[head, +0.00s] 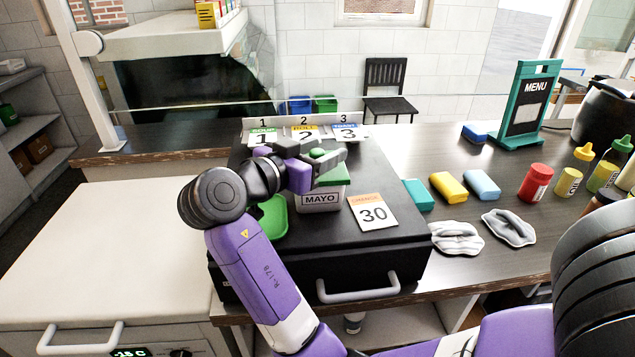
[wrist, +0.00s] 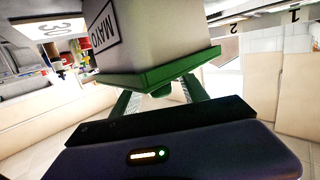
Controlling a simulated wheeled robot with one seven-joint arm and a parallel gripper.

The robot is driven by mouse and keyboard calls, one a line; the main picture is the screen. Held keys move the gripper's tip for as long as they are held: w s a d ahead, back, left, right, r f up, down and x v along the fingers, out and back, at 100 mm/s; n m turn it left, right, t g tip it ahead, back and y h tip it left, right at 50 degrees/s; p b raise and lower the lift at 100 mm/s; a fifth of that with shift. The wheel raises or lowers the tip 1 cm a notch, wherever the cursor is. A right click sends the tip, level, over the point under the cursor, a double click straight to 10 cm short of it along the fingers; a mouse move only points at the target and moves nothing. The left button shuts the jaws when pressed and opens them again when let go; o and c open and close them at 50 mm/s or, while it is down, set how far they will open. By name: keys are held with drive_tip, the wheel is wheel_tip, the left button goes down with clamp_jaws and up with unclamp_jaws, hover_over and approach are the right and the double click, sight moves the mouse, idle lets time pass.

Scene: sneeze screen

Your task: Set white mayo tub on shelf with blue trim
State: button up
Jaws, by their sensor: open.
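The white mayo tub (head: 319,201) with a green lid stands upright on the black box (head: 385,262) on the counter. My gripper (head: 322,160) is at the top of the tub, by the lid knob. In the wrist view the tub (wrist: 160,35) appears upside down. The open fingers of my gripper (wrist: 160,93) are on either side of the knob on the green lid; I cannot tell whether they touch it. I cannot make out a shelf with blue trim; a blue-topped card marked 3 (head: 347,133) stands behind the black box.
A green tray (head: 273,218) lies left of the tub. An orange-topped card marked 30 (head: 373,211) lies to its right. Sponges (head: 448,187), cloths (head: 457,238) and a red jar (head: 535,182) are on the right counter. A white shelf (head: 160,35) hangs at upper left.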

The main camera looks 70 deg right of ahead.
drive_tip(key=shift+x, duration=0.85)
drive_tip(key=shift+c, duration=0.2)
clamp_jaws()
drive_tip(key=shift+r, duration=0.1)
idle(0.5)
